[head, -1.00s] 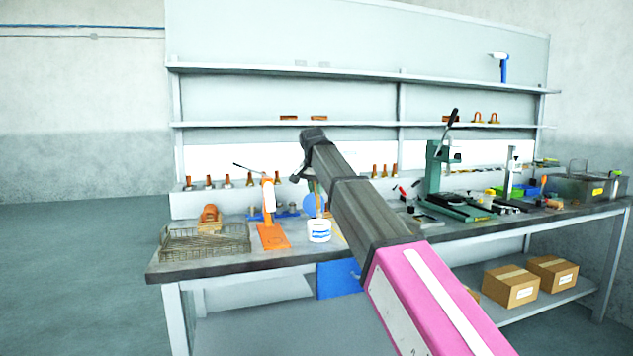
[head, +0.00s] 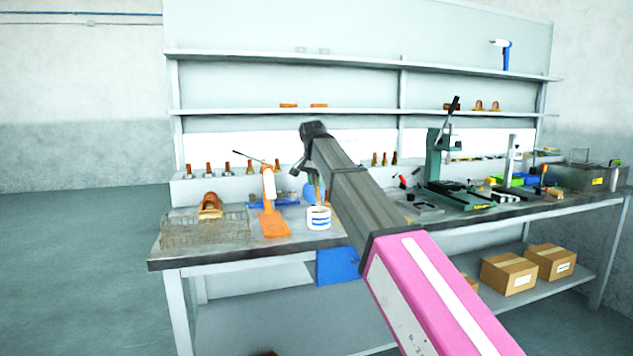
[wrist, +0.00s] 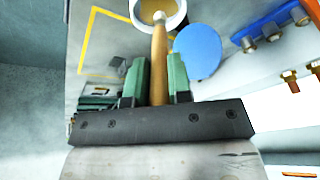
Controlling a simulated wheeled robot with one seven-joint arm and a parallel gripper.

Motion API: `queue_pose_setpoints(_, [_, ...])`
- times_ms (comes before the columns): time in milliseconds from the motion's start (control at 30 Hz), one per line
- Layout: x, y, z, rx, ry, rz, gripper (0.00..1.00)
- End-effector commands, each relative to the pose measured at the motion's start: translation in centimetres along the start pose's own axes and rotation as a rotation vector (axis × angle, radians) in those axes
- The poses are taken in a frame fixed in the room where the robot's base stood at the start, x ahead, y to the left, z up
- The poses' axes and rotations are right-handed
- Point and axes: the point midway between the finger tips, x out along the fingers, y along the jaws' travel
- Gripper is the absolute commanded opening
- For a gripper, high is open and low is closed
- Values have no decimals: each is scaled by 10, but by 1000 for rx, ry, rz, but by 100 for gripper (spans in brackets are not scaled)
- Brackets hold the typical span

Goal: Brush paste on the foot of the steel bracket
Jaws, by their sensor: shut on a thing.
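My gripper (wrist: 160,78) is shut on the wooden handle of a brush (wrist: 159,60), between green fingers. The far end of the brush is inside the mouth of a white paste pot (wrist: 140,20); its bristles are hidden. In the head view the pot (head: 318,219), white with blue bands, stands near the bench's front edge. There my arm hides most of the gripper, and a short piece of brush handle (head: 318,191) shows above the pot. I cannot pick out the steel bracket for certain in either view.
A blue disc (wrist: 198,52) is close beside the brush. A blue rack (wrist: 268,27) with bolts lies to the right. On the bench (head: 205,259), an orange stand (head: 272,222) and a wire basket (head: 205,232) are left of the pot. A green press (head: 440,170) stands right.

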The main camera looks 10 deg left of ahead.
Motion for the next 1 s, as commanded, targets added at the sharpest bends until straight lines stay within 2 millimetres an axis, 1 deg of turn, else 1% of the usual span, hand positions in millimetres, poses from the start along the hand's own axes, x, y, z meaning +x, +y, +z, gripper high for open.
queue_pose_setpoints(1000, [10, 1, 3, 0, 0, 0, 0])
